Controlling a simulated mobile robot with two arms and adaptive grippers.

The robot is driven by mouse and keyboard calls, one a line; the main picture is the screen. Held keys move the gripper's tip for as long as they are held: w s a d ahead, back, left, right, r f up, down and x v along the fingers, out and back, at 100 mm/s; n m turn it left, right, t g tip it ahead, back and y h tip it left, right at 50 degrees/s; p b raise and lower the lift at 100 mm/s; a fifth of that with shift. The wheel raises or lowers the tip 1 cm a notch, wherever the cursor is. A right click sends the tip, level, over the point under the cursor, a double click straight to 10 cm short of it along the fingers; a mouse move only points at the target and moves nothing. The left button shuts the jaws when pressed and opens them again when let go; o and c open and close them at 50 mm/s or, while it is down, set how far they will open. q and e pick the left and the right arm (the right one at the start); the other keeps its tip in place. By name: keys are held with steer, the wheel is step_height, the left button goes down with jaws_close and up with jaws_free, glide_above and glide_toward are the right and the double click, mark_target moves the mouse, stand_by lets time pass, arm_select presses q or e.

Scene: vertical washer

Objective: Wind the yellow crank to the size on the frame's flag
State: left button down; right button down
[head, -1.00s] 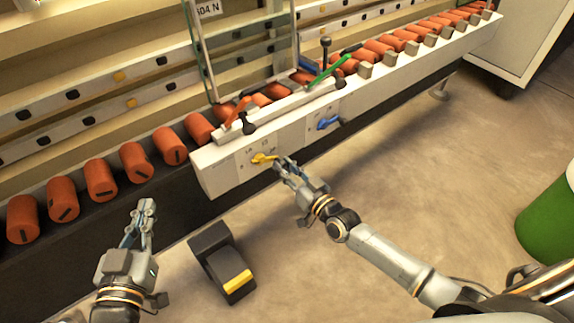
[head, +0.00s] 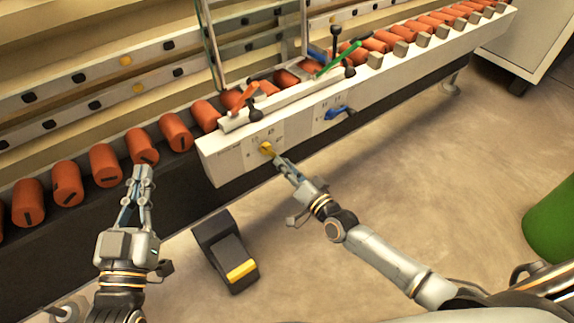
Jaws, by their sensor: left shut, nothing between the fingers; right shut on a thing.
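The yellow crank (head: 266,148) sits on a pale dial plate on the front of the white machine beam (head: 222,170). Small marks ring it, too small to read surely. My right gripper (head: 279,161) is shut on the crank's handle, which points down and right toward the fingers. The fingertips partly hide the handle's end. My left gripper (head: 140,176) is shut and empty, in front of the dark lower rail at left, away from the crank. The glass-sided frame (head: 258,45) stands above the beam; no flag shows on it in this view.
A blue crank (head: 337,112) sits further right on the beam. Orange rollers (head: 104,165) line the rail. A black pedal with a yellow edge (head: 226,252) lies on the floor. Open floor spreads right.

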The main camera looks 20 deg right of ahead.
stand_by(0.3)
steer(key=c, duration=1.1)
jaws_free()
steer(key=shift+c, duration=0.2)
steer(key=v, duration=1.2)
